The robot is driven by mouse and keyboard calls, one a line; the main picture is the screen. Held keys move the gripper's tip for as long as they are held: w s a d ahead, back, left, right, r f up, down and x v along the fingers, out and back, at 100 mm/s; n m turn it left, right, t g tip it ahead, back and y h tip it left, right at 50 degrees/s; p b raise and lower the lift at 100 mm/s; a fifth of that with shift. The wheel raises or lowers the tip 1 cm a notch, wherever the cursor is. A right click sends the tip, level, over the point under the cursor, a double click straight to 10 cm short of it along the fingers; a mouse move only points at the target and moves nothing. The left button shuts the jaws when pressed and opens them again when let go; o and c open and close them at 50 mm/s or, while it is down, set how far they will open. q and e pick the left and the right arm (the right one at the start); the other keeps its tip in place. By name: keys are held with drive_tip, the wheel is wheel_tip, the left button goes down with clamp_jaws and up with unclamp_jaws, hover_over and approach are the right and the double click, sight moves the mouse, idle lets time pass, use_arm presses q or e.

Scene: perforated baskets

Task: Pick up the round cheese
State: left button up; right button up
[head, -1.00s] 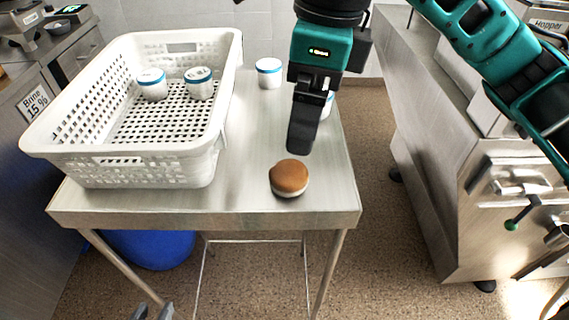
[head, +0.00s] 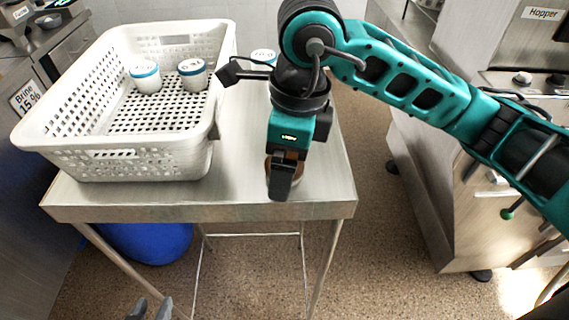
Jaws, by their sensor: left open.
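The round cheese (head: 299,170), orange-brown on top and pale below, sits on the steel table near its front right. My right gripper (head: 280,190) points down right at the cheese and covers most of it. Its fingers are seen edge-on, so I cannot tell whether they are open or shut, or whether they touch the cheese. My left gripper (head: 151,309) shows only its two grey fingertips at the bottom edge of the head view. They are apart with nothing between them, well away from the cheese.
A white perforated basket (head: 130,165) fills the left of the table (head: 235,190) and holds two white tubs with blue bands (head: 146,78) (head: 193,76). Another tub (head: 263,56) stands behind my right arm. A steel machine (head: 440,190) stands to the right.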

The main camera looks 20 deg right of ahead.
drive_tip(key=shift+c, duration=0.5)
drive_tip(key=c, duration=1.2)
drive_tip(key=shift+o, duration=0.2)
wheel_tip(320, 180, up, 20)
drive_tip(key=p, duration=0.2)
